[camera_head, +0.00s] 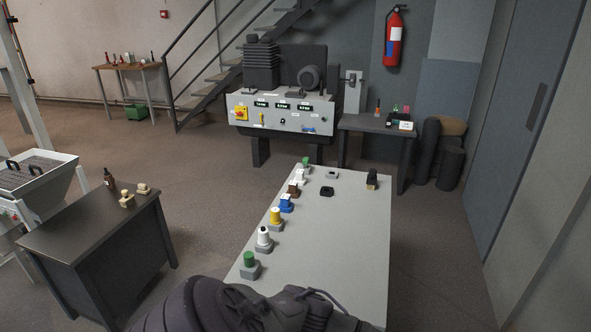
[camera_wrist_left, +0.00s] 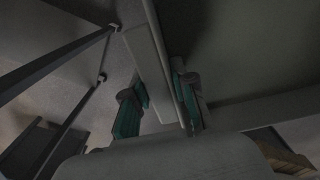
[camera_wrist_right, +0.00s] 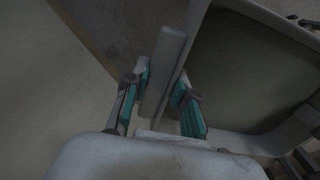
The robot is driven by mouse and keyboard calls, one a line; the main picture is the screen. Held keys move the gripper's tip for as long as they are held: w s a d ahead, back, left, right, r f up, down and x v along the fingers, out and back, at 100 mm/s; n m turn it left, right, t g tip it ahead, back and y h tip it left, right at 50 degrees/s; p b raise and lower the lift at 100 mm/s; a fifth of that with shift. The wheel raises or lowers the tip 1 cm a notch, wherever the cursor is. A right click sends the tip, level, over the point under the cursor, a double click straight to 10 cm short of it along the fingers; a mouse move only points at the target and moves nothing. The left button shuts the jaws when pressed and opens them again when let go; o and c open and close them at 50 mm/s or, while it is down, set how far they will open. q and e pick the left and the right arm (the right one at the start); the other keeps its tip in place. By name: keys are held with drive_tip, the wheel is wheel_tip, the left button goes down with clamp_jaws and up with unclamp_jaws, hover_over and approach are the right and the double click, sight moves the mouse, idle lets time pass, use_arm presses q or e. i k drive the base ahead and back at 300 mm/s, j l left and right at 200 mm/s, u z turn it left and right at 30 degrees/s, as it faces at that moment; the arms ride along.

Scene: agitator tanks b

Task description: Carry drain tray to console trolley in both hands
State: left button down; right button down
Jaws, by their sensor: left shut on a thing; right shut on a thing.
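The drain tray, a grey thin-walled tray, shows only in the wrist views. In the right wrist view my right gripper (camera_wrist_right: 161,86) is shut on one wall of the drain tray (camera_wrist_right: 168,62), with the tray's hollow to the right. In the left wrist view my left gripper (camera_wrist_left: 163,98) is shut on a grey wall of the drain tray (camera_wrist_left: 150,55). Neither gripper shows in the head view. A light grey top (camera_head: 335,240) with a row of coloured buttons lies ahead; I cannot tell for sure whether it is the console trolley.
A dark table (camera_head: 95,225) with a brown bottle (camera_head: 109,179) stands at left, beside a hopper (camera_head: 40,182). A control machine (camera_head: 283,112) and a dark bench (camera_head: 378,124) stand at the back. Open floor lies between the dark table and grey top. Stairs rise behind.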

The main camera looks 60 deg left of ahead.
sight(352, 271)
drive_tip(key=u, duration=1.45)
